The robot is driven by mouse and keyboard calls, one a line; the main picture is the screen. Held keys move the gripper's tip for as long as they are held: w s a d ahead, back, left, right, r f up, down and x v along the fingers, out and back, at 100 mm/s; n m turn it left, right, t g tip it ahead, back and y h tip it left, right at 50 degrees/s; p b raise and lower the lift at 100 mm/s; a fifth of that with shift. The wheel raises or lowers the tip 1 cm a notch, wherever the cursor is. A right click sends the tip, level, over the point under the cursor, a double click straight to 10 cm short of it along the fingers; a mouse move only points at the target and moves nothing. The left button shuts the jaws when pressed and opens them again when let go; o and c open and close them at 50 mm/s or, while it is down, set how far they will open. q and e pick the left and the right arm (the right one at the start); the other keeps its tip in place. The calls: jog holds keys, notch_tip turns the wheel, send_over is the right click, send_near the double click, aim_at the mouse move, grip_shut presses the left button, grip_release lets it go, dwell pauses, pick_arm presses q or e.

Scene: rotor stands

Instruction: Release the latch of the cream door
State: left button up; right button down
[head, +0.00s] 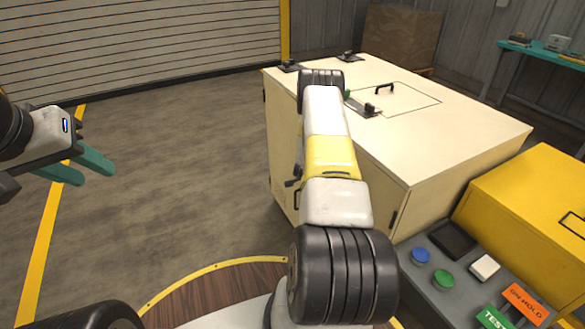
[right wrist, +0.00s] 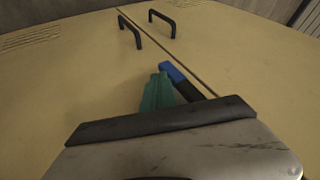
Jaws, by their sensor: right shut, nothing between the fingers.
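The cream door (right wrist: 70,75) belongs to the cream cabinet (head: 455,145) and fills most of the right wrist view. A dark latch lever with a blue end (right wrist: 180,78) lies slantwise by the door seam. My right gripper (right wrist: 160,78) is shut and empty, its teal fingertips just left of the blue end; I cannot tell whether they touch. In the head view my right arm hides the right gripper and most of the latch side. My left gripper (head: 98,177) is open and empty over the floor at the left, away from the cabinet.
Two black handles (right wrist: 130,32) (right wrist: 162,22) stand out on either side of the door seam. A control panel with buttons (head: 443,278) and a yellow box (head: 530,195) stand at the right. The floor (head: 190,160) left of the cabinet is clear.

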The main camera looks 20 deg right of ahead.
jog(key=shift+f, duration=0.15)
jog(key=w+r+m+t+h, duration=0.1)
jog(key=w+m+t, duration=0.1)
jog(key=w+t, duration=0.6)
jog(key=shift+w+a+r+m+t, duration=0.25)
jog(key=shift+a+m+t, duration=0.15)
jog(key=shift+t, duration=0.6)
dwell(1.1)
dwell(1.1)
